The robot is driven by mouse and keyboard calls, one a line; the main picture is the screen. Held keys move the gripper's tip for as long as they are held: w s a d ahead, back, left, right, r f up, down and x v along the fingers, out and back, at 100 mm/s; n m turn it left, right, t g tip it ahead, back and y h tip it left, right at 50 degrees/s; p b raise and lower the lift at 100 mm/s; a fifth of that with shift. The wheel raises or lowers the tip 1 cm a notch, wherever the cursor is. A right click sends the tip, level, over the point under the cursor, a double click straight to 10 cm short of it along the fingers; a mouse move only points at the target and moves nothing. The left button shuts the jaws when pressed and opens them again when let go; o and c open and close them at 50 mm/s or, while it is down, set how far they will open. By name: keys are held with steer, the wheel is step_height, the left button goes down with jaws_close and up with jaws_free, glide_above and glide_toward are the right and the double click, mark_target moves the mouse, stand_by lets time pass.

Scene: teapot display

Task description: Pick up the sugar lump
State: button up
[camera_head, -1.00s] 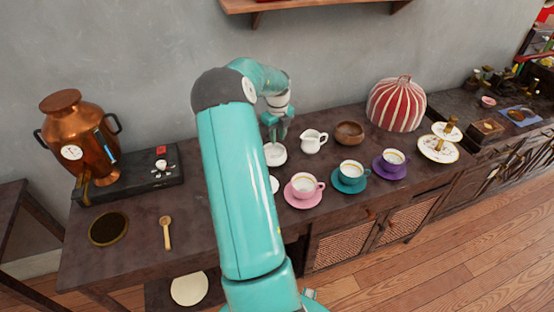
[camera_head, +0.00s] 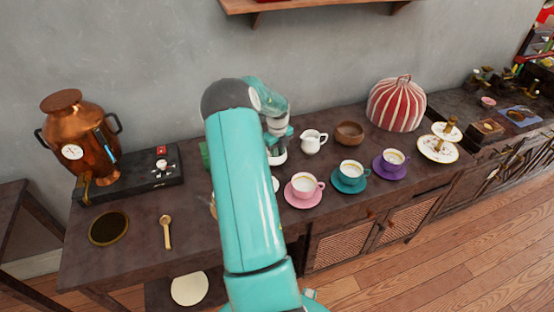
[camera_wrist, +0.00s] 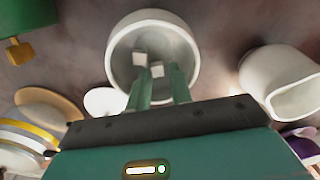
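Two white sugar lumps lie in the white sugar bowl (camera_wrist: 122,45) in the wrist view: one lump (camera_wrist: 140,58) to the left and another lump (camera_wrist: 157,69) nearer the fingertips. My gripper (camera_wrist: 160,72) has its two green fingers apart, reaching over the bowl's near rim, with the second lump between or just beyond the tips. I cannot tell whether the fingers touch it. In the head view my gripper (camera_head: 277,143) is low at the bowl (camera_head: 279,160), and my arm hides part of both.
A white jug (camera_head: 312,142) stands close to the bowl's right, with a wooden bowl (camera_head: 349,133) beyond. Pink (camera_head: 303,198), teal (camera_head: 350,186) and purple (camera_head: 389,172) saucers with cups stand in front. A green thing (camera_head: 205,155) shows left of my arm.

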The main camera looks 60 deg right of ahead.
steer(key=shift+a+f, duration=0.4)
steer(key=shift+f, duration=0.2)
jaws_close()
steer(key=shift+w+a, duration=0.1)
steer(key=shift+w+r, duration=0.1)
steer(key=shift+r, duration=0.45)
step_height(320, 180, up, 2)
steer(key=shift+r, duration=0.2)
steer(key=s+a+r, duration=0.1)
steer(key=s+r, duration=0.9)
steer(key=s, duration=0.4)
steer(key=shift+a, duration=0.15)
